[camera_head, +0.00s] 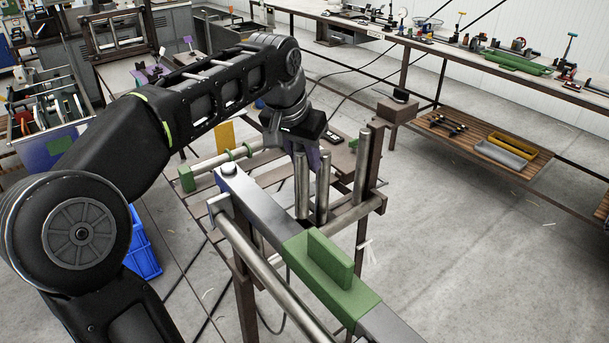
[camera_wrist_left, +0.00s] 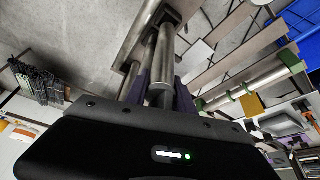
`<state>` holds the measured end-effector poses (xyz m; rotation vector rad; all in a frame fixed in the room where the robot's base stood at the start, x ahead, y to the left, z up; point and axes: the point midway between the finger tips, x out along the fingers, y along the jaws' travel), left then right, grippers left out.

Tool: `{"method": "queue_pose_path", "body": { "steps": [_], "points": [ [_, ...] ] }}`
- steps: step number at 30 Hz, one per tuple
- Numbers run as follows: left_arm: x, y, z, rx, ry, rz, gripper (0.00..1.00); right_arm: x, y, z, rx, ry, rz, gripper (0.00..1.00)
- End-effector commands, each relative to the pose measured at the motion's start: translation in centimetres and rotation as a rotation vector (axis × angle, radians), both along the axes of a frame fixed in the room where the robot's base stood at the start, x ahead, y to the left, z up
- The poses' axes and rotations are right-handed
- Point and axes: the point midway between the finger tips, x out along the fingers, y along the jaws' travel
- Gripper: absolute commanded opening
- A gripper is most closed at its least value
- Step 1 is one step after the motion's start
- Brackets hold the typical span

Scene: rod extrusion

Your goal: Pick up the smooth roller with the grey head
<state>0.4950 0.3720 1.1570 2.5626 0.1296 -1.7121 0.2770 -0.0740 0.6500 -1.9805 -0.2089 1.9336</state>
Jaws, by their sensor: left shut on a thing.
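Smooth grey metal rollers stand upright at the end of the frame in the head view: a left one (camera_head: 301,188), one just right of it (camera_head: 323,188) and a taller one (camera_head: 362,165) further right. My left gripper (camera_head: 304,157) reaches down from above, its purple fingers around the top of the left roller. In the left wrist view, the gripper (camera_wrist_left: 160,92) is shut on this roller (camera_wrist_left: 163,62), whose plain grey end faces the camera. A second roller (camera_wrist_left: 130,82) shows just left of the fingers. My right gripper is out of view.
A steel beam with a green block (camera_head: 325,265) and a long bar (camera_head: 262,265) run close in front of the rollers. A horizontal roller with green ends (camera_head: 218,163) lies left. A workbench (camera_head: 500,68) with tools runs along the back.

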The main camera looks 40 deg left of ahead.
Motion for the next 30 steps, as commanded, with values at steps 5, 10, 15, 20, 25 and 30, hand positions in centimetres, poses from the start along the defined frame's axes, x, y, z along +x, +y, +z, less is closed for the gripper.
{"method": "queue_pose_path", "body": {
  "steps": [5,10,15,20,25,30],
  "points": [
    [0.1,0.0,3.0,0.001,-0.003,-0.001,0.00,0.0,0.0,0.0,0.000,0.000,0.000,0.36],
    [0.0,-0.1,3.9,0.001,-0.001,-0.002,0.00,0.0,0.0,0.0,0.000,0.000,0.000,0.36],
    [0.0,0.0,3.9,0.001,-0.001,-0.002,0.00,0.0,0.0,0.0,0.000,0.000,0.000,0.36],
    [0.0,0.0,3.9,0.001,-0.001,-0.002,0.00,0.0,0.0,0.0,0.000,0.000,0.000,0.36],
    [0.0,0.0,3.8,0.001,-0.001,-0.002,0.00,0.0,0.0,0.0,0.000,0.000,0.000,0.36],
    [0.0,0.0,3.8,0.001,-0.002,-0.002,0.00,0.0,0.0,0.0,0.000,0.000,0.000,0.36]
  ]
}}
